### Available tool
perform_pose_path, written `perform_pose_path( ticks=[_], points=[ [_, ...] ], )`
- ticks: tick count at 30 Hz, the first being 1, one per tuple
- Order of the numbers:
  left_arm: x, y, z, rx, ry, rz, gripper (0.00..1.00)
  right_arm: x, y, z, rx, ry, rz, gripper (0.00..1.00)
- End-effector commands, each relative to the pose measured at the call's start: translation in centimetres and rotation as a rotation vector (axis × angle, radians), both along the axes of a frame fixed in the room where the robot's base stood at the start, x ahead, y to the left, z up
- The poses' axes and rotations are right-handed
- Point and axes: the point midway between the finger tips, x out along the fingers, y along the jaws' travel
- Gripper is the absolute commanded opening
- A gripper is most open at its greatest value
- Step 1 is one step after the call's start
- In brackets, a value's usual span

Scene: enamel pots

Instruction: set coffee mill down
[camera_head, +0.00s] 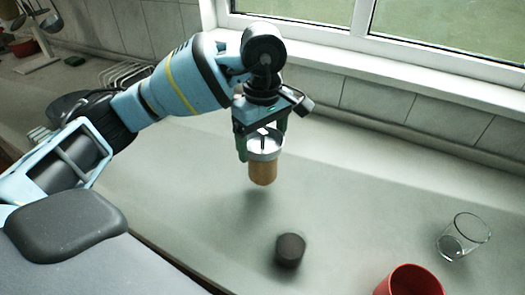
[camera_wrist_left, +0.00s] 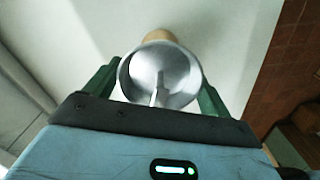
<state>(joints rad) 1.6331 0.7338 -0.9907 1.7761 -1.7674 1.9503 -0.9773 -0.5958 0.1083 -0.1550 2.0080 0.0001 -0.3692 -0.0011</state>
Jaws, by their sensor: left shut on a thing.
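The coffee mill (camera_head: 263,169) has a tan lower body and a silver metal top. My left gripper (camera_head: 262,149) is shut on its metal top, with one green finger on each side. The mill looks upright and hangs above the grey counter, with a soft shadow below it. In the left wrist view, the mill's metal bowl (camera_wrist_left: 160,75) with its central rod sits between the green fingers, and the tan body shows behind it. My right gripper is not in view.
A dark round object (camera_head: 290,250) stands on the counter (camera_head: 345,215) in front of the mill. A red cup (camera_head: 410,280) and a clear glass (camera_head: 463,238) are at the right. A wire rack (camera_head: 125,75) is at the back left. The counter under the mill looks clear.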

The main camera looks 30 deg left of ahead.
Motion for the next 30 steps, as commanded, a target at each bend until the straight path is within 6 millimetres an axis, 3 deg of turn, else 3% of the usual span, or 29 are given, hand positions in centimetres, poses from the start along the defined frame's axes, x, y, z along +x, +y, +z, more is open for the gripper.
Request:
perform_pose_path(
  ticks=[9,20,21,25,30],
  points=[
    [0.0,0.0,-3.3,0.001,-0.001,0.001,0.44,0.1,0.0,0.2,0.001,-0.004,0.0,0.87],
    [0.0,0.0,-3.7,0.0,0.0,0.0,0.44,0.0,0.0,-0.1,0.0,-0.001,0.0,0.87],
    [0.0,0.0,-3.8,0.001,0.002,0.0,0.84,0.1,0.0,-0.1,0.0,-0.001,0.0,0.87],
    [0.0,0.0,-3.8,0.001,0.001,0.0,1.0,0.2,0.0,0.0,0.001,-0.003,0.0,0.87],
    [0.0,0.0,-3.7,0.001,0.001,0.0,1.0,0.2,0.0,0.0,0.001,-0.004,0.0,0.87]
  ],
)
